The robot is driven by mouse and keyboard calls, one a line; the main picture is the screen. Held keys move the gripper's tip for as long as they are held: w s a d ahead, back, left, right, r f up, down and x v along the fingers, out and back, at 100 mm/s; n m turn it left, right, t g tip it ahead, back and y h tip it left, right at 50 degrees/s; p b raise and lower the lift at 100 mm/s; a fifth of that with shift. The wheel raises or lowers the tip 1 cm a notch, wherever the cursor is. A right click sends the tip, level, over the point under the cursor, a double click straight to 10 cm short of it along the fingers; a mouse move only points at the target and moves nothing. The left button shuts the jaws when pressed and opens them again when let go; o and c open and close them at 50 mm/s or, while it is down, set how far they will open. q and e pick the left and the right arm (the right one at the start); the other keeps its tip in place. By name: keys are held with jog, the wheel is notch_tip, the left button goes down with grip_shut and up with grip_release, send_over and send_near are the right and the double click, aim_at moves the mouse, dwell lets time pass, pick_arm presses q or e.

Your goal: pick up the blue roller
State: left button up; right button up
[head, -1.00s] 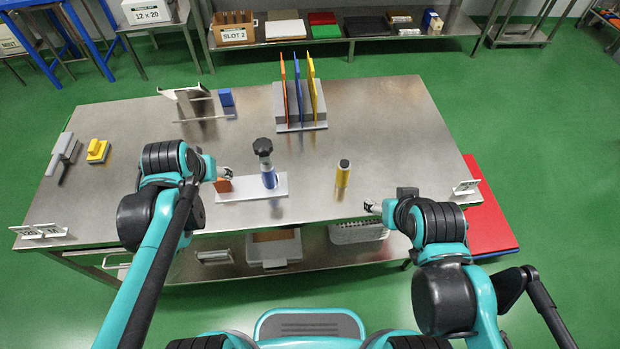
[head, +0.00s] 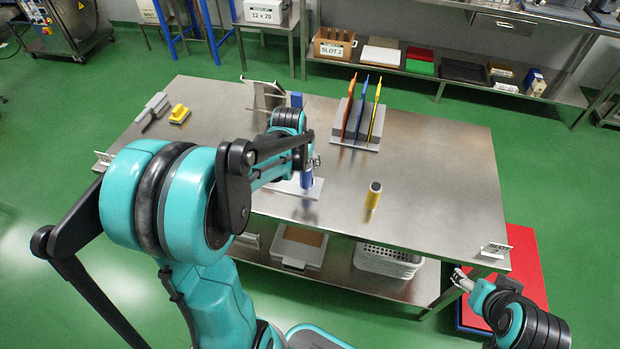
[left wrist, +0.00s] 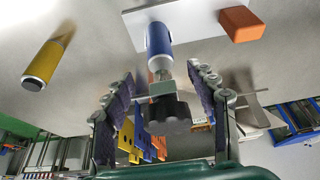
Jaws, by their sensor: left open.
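The blue roller (head: 306,179) stands upright on a white plate (head: 282,186), its top hidden by my left arm in the head view. In the left wrist view its blue body (left wrist: 158,42), metal neck and black knob show, beside an orange block (left wrist: 243,24) on the white plate (left wrist: 130,18). My left gripper (head: 313,161) is at the roller's top. In the left wrist view my left gripper (left wrist: 162,90) is open, one finger on each side of the neck and knob, with gaps visible. My right gripper (head: 462,280) is off the table's right front corner, too small to judge.
A yellow roller (head: 373,195) stands to the right, with free table around it. A rack with upright coloured boards (head: 352,130), a blue block (head: 296,99) and a metal stand (head: 262,93) are behind. A yellow piece (head: 180,114) and grey tool (head: 152,110) lie far left.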

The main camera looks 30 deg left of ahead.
aim_at(305, 167)
pick_arm(q)
jog(key=shift+b+x, duration=0.35)
jog(key=shift+x, duration=0.7)
jog(key=b+x, duration=0.1)
jog(key=x, duration=0.2)
jog(key=shift+w+f+b, duration=0.15)
jog(key=shift+f+b, duration=0.15)
jog(key=shift+b, duration=0.1)
jog(key=shift+w+a+f, duration=0.1)
jog(key=shift+f, duration=0.1)
jog(key=shift+r, duration=0.15)
grip_shut()
